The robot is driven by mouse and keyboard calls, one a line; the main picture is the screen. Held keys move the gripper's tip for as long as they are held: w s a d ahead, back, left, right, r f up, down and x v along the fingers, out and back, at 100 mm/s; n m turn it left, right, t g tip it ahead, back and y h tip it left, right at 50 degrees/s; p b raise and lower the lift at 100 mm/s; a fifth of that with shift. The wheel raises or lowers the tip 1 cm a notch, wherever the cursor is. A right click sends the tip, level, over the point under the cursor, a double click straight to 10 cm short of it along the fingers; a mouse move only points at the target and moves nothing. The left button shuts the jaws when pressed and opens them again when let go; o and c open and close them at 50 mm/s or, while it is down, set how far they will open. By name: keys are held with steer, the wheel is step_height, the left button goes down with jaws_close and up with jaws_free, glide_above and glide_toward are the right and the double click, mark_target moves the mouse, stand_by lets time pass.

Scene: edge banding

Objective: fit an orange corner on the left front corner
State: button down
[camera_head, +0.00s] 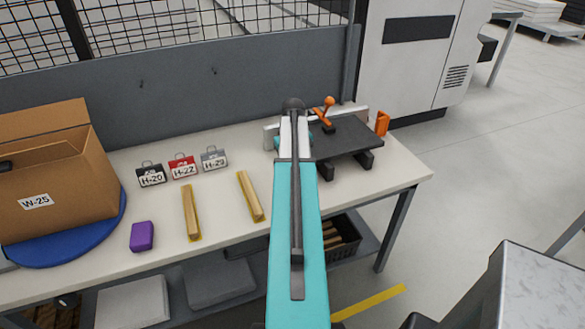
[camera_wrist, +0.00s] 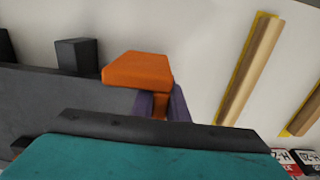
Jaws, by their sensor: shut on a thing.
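The dark panel (camera_head: 350,139) lies on dark blocks on the bench, its left part hidden behind my arm. It also shows at the left of the wrist view (camera_wrist: 40,100). My gripper (camera_wrist: 162,106) has purple-grey fingers, shut on an orange corner (camera_wrist: 138,70). The held corner lies beside the panel's edge, overlapping it in the picture; I cannot tell whether it touches or is seated. My arm hides the gripper and this corner in the head view. Another orange corner (camera_head: 382,122) stands at the panel's far right end.
An orange-handled clamp (camera_head: 327,112) stands at the panel's back edge. Two wooden strips (camera_head: 191,212) lie on yellow marks left of my arm.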

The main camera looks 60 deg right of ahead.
steer(key=shift+f+b, duration=0.35)
steer(key=shift+f, duration=0.4)
steer(key=shift+d+r, duration=0.15)
steer(key=shift+d, duration=0.15)
steer(key=shift+w+d, duration=0.1)
steer(key=shift+d, duration=0.45)
steer(key=c, duration=1.7)
jaws_free()
steer(key=shift+o, duration=0.2)
step_height(320, 180, up, 14)
steer(key=b, duration=0.3)
